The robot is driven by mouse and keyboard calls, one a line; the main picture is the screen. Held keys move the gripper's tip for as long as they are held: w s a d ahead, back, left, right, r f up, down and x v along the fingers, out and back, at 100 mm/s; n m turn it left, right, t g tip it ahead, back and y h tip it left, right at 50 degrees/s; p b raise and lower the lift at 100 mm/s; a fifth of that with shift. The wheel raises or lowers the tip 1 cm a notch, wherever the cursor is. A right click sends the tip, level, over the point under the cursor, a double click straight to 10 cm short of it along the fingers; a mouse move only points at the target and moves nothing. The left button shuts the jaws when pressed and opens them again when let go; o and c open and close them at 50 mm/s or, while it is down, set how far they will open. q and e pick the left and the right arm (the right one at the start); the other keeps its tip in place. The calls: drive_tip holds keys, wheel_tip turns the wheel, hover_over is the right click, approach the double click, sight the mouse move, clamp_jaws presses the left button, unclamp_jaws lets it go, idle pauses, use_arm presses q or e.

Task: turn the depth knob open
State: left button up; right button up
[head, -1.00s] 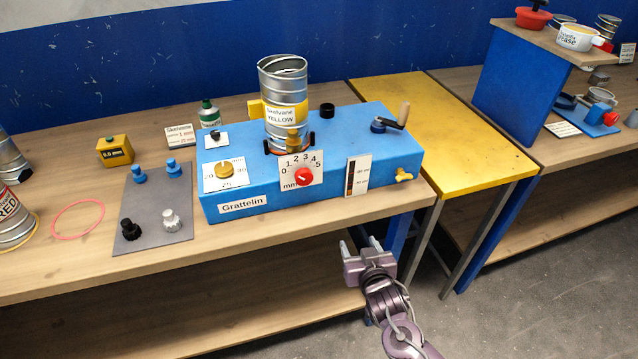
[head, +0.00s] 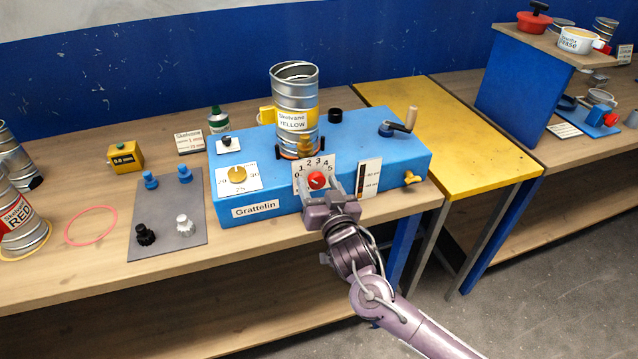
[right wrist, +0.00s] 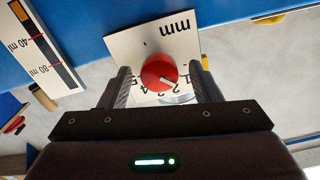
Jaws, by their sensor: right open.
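The depth knob (head: 317,180) is a small red dial on a white card marked 0 to 5 and "mm", on the front of the blue Grattelin machine (head: 384,150). In the right wrist view the red knob (right wrist: 159,72) sits between the two fingers, with a white pointer line on its face. My right gripper (head: 330,183) is open, with one finger on each side of the knob; I cannot tell whether either finger touches it. The fingers partly cover the scale card (right wrist: 150,48). My left gripper is not in view.
A silver duct can labelled Skelvane YELLOW (head: 294,100) stands on the machine. A yellow dial (head: 237,175) is left of the knob and a gauge card (head: 367,178) is right. A grey mat (head: 166,220) with several small knobs lies at left.

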drive_tip(key=c, duration=1)
